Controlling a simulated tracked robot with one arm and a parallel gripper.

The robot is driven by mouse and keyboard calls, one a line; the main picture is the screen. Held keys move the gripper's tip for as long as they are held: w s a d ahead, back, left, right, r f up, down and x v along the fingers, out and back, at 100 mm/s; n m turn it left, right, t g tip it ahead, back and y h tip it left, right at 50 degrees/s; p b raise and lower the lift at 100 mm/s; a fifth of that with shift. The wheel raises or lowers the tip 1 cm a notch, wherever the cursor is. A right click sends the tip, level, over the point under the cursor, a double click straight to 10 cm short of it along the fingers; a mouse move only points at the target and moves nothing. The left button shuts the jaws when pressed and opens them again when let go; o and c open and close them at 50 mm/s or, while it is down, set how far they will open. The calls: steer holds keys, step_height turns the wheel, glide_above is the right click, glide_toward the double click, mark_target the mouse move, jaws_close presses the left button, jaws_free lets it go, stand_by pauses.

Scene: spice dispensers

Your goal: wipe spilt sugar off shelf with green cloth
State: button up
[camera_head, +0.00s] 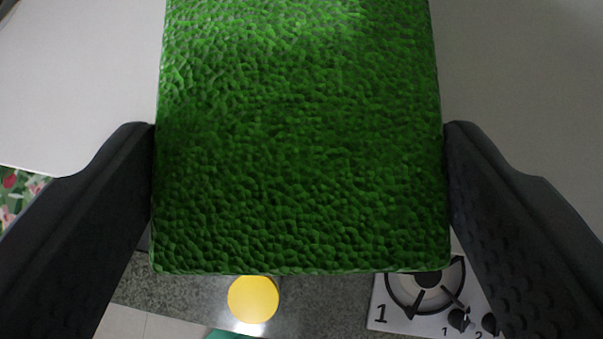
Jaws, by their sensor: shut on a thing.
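The green cloth (300,150) fills the middle of the view as a thick, textured block. My gripper (300,190) is shut on it, with one dark finger pressed to its left side and the other to its right side. A pale, plain surface (530,90) lies behind the cloth on both sides; I cannot tell for sure whether it is the shelf. I see no sugar; the cloth hides much of the middle.
Below is a grey speckled counter (180,290) with a round yellow thing (253,299) on it. A white stove (395,318) with a burner and knobs is at the lower right. A floral patterned thing (15,190) is at the left edge.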

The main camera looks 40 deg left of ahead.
mark_target(207, 67)
steer(key=shift+s+a+f, duration=0.2)
steer(key=shift+s+a, duration=0.8)
steer(key=shift+a, duration=0.3)
steer(key=shift+s+a, duration=0.35)
steer(key=shift+a, duration=0.25)
steer(key=shift+s+a, duration=0.35)
steer(key=shift+a, duration=0.2)
steer(key=shift+w+a+r+p, duration=0.1)
steer(key=shift+w+a+p, duration=0.35)
steer(key=shift+w, duration=0.25)
steer(key=shift+w+a+r+p, duration=0.1)
steer(key=shift+w+a+p, duration=0.25)
steer(key=shift+w, duration=0.3)
steer(key=shift+w+d+f+b, duration=0.1)
steer(key=shift+w+d+b, duration=0.2)
steer(key=shift+d, duration=0.35)
steer(key=shift+w+d+b, duration=0.2)
steer(key=shift+w+d, duration=0.2)
steer(key=shift+d, duration=0.2)
